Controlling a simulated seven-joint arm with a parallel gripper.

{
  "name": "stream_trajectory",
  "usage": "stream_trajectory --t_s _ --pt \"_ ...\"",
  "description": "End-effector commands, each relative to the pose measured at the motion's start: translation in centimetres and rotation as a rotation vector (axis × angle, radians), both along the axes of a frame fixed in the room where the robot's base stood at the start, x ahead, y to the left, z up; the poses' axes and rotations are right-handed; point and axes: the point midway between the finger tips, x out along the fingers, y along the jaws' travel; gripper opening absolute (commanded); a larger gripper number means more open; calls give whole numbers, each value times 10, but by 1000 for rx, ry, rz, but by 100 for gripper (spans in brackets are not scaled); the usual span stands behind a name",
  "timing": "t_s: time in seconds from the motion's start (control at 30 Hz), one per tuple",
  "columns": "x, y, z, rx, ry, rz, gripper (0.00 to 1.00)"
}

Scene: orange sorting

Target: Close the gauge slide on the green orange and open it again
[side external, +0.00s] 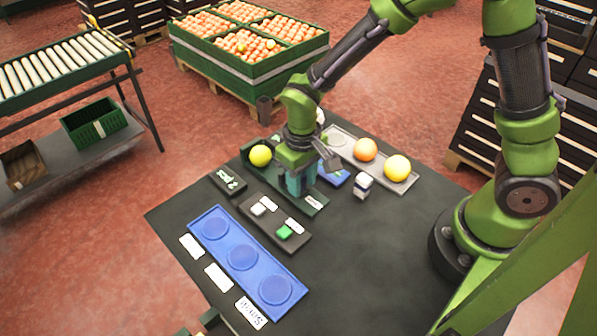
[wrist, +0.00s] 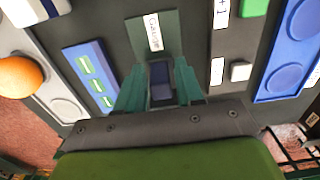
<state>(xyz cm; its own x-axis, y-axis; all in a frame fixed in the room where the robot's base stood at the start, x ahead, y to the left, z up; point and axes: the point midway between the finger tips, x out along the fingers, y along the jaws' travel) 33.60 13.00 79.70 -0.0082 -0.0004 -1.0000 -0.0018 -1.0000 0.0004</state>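The gauge is a dark green tray (side external: 318,204) with a white label, and its label end also shows in the wrist view (wrist: 153,48). A yellow-green orange (side external: 260,155) sits at its far left end; it is out of sight in the wrist view. My gripper (side external: 298,186) points down over the middle of the gauge, apart from the fruit. In the wrist view, its two teal fingers (wrist: 162,78) stand on either side of a small dark block (wrist: 161,82), seemingly the slide's handle. I cannot tell whether they press on it.
A grey tray (side external: 345,143) holds an orange fruit (side external: 365,149) and a yellow-orange one (side external: 397,168). A white-and-blue block (side external: 363,185) stands close by. The right front table is clear.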

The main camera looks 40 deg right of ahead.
Motion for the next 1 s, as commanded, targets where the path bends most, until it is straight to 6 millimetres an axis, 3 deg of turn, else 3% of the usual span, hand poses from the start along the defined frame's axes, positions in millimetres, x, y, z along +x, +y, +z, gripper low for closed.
stream_trajectory --t_s 0.07,0.47,0.57,1.0 --pt "1 0 0 0 -3 1 49" --pt "4 0 9 1 -10 2 49" --pt "4 0 24 2 -12 1 49" --pt "4 0 129 2 -11 0 49"
